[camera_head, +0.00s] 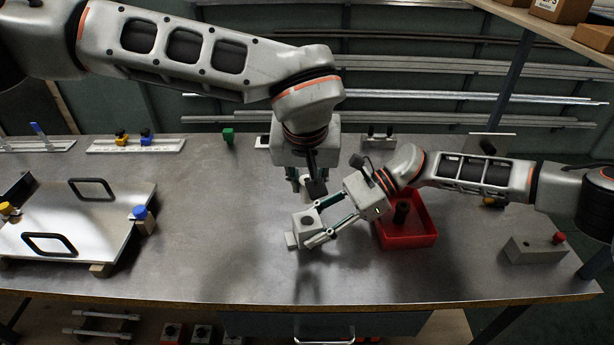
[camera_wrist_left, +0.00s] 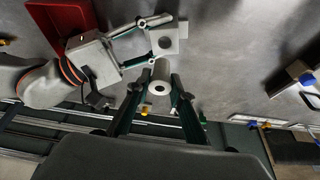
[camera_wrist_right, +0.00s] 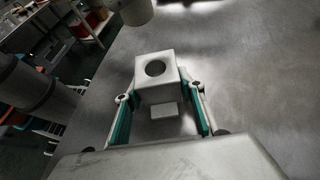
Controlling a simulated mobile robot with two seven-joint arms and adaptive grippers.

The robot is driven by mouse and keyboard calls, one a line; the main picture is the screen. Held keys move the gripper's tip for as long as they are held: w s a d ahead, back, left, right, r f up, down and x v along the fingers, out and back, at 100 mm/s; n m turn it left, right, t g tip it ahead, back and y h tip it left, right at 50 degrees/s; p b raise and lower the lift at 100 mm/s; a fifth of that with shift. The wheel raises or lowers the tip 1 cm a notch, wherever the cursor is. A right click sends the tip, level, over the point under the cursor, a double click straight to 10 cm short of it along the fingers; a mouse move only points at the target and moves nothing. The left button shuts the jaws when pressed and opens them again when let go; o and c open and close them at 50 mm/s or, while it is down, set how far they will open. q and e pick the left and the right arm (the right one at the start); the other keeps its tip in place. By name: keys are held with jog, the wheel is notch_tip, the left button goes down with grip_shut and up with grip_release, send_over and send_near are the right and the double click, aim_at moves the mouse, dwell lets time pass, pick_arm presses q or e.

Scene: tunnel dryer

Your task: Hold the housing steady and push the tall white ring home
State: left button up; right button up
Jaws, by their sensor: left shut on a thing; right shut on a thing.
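The housing (camera_head: 304,224) is a pale grey block with a round hole in its top and a small step at one side. It stands on the metal bench. My right gripper (camera_head: 321,228) is shut on it, one finger on each side; the right wrist view shows the hole (camera_wrist_right: 155,68) empty. My left gripper (camera_wrist_left: 158,92) is shut on the tall white ring (camera_wrist_left: 160,77), a cylinder with a small bore. The ring is apart from the housing, held above the bench. In the head view my left gripper (camera_head: 308,184) is behind the housing and largely hides the ring.
A box with a red button (camera_head: 537,249) stands far right. A plate with two black handles (camera_head: 85,222) lies left. The bench between plate and housing is clear.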

aim_at(307, 200)
pick_arm(q)
jog(key=shift+f, duration=2.45)
jog(key=shift+f, duration=1.55)
jog(key=o, duration=1.2)
jog(key=shift+f, duration=0.1)
jog(key=shift+c, duration=0.2)
jog(key=v, duration=1.2)
